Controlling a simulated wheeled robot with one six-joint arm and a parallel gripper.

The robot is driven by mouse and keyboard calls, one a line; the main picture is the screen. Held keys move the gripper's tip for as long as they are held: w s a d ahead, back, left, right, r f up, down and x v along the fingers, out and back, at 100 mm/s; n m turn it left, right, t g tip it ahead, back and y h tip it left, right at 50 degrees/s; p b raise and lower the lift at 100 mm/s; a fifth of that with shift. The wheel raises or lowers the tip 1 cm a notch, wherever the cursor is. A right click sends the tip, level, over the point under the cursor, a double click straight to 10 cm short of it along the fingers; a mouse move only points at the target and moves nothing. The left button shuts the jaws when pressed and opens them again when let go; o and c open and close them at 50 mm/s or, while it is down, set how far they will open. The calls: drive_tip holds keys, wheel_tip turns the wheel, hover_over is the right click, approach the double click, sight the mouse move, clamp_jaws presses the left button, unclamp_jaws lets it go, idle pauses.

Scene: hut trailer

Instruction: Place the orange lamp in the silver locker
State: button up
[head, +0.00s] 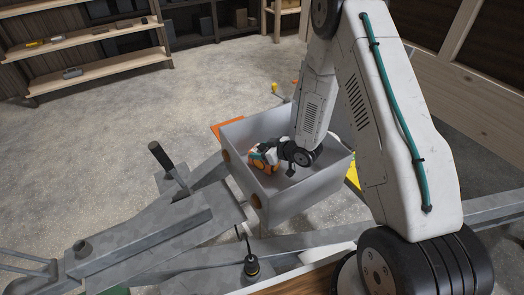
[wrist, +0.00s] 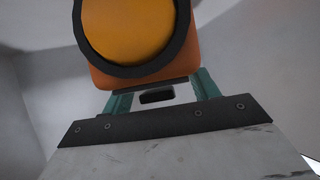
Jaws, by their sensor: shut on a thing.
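The silver locker (head: 300,203) is an open-topped grey box in the middle of the head view. My gripper (head: 270,155) reaches down inside it, between its walls. The gripper is shut on the orange lamp (head: 256,165), which shows only in small part at the left inside the locker. In the wrist view the lamp (wrist: 130,30) is large, with an amber lens in a black ring, above the teal fingers of my gripper (wrist: 155,95). Grey walls surround it there. I cannot tell whether the lamp touches the locker's floor.
The locker sits at the grey metal trailer frame (head: 160,235), with a black-handled lever (head: 161,157) to its left. An orange piece (head: 230,127) lies behind it. Wooden shelves (head: 85,70) stand at the back left. The concrete floor between is mostly clear.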

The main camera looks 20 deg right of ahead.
drive_tip(key=shift+f, duration=0.15)
drive_tip(key=o, duration=1.1)
drive_tip(key=shift+o, duration=0.2)
